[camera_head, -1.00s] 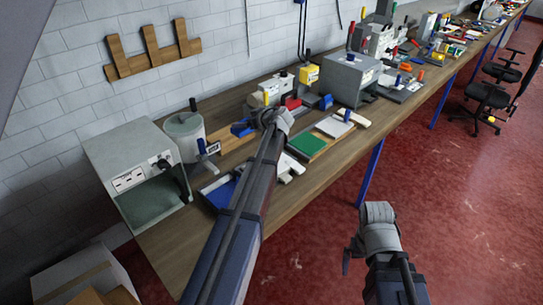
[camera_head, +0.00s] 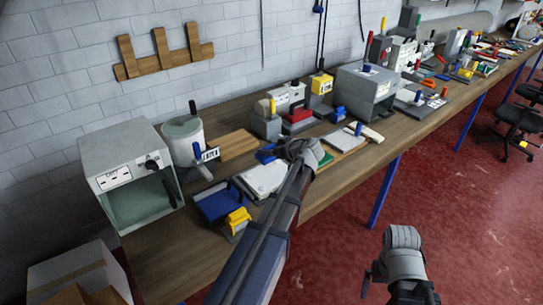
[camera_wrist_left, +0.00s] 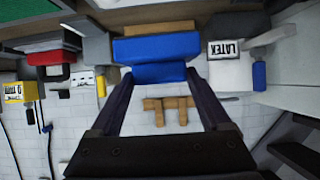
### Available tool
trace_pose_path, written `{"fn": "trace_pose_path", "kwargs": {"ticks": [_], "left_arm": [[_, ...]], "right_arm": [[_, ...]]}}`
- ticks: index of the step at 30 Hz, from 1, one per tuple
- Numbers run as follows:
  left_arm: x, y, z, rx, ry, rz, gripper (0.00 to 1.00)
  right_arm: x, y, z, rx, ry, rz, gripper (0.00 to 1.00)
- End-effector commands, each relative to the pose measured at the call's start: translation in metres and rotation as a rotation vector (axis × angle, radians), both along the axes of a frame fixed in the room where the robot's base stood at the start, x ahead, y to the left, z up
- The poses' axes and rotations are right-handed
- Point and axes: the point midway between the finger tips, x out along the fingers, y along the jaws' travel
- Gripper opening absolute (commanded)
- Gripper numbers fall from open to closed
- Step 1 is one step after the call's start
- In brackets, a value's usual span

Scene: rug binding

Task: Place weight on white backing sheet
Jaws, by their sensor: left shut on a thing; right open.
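My left gripper (camera_head: 300,149) reaches over the workbench. In the left wrist view a blue block (camera_wrist_left: 155,48) sits between its two fingers, and the gripper is shut on it; it may be the weight. Blue also shows just left of this gripper in the head view (camera_head: 266,153). A white sheet (camera_head: 346,138) lies on a wooden board right of the left gripper, beside a green piece (camera_head: 326,158) partly hidden by my arm. Another flat white piece (camera_head: 262,179) lies left of my arm. My right gripper (camera_head: 370,283) is open and empty, low over the floor beyond the bench.
A grey oven-like box (camera_head: 125,160) and a grey pot (camera_head: 184,138) stand at the bench's left. A blue tray (camera_head: 221,202) and a yellow-topped block (camera_head: 237,220) lie near the front. A large grey box (camera_head: 362,95) stands behind the board.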

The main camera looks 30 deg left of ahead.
Motion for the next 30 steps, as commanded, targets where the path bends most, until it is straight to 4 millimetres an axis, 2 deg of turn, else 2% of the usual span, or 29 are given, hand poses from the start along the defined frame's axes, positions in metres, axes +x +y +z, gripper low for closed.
{"fn": "trace_pose_path", "kwargs": {"ticks": [1, 9, 19, 30], "left_arm": [[0.000, 0.000, -0.012, 0.003, 0.000, -0.001, 0.00], [0.000, 0.000, -0.046, 0.003, 0.000, -0.002, 0.00], [0.000, 0.000, -0.050, 0.003, 0.000, -0.002, 0.00], [0.000, 0.000, -0.085, 0.003, 0.000, -0.002, 0.00]], "right_arm": [[0.000, 0.000, -0.013, 0.000, 0.000, 0.000, 1.00], [0.000, 0.000, -0.046, 0.000, 0.000, 0.000, 1.00], [0.000, 0.000, -0.051, 0.000, 0.000, 0.000, 1.00], [0.000, 0.000, -0.086, 0.000, 0.000, 0.000, 1.00]]}}
